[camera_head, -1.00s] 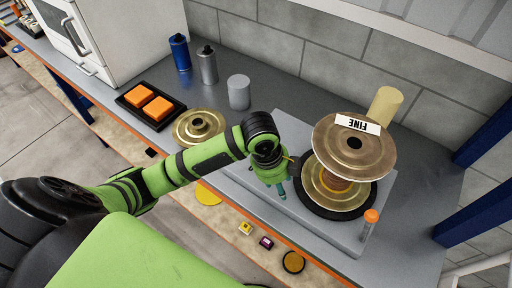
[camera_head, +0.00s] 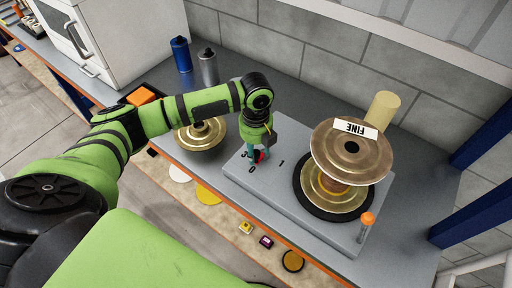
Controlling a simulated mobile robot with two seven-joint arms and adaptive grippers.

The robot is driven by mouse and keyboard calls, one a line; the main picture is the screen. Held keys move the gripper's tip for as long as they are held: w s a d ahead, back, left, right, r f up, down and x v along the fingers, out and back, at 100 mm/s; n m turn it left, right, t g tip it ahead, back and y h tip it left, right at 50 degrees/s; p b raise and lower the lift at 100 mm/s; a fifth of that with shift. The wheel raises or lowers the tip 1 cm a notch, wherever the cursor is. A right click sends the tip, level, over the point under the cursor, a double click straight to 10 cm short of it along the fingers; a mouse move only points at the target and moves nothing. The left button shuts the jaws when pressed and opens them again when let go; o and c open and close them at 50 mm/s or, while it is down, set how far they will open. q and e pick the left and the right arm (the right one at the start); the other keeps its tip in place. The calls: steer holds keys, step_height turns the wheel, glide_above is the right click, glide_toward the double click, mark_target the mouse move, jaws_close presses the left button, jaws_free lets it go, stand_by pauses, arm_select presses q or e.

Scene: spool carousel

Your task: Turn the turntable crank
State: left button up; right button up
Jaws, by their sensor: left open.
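The turntable (camera_head: 310,207) is a black disc on a grey base plate (camera_head: 286,208). It carries a large brass spool (camera_head: 351,165) with a white "FINE" label. A post with an orange knob (camera_head: 368,218), perhaps the crank, stands at the base's front right corner. A small red part (camera_head: 260,156) sits on the base's left side among printed digits 0, 1 and 3. My left gripper (camera_head: 258,157) points down over this red part, open, with its teal fingers beside it. I cannot tell whether they touch it. The gripper is well left of the orange knob. My right gripper is not in view.
A brass spool (camera_head: 202,136) stands left of the base, partly behind my left arm. Blue (camera_head: 181,55) and grey (camera_head: 208,67) bottles stand at the back. A beige cylinder (camera_head: 383,106) is behind the large spool. A white cabinet (camera_head: 120,40) stands at the back left.

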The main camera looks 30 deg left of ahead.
arm_select(q)
steer(key=shift+f, duration=0.55)
jaws_close()
steer(key=shift+d, duration=0.1)
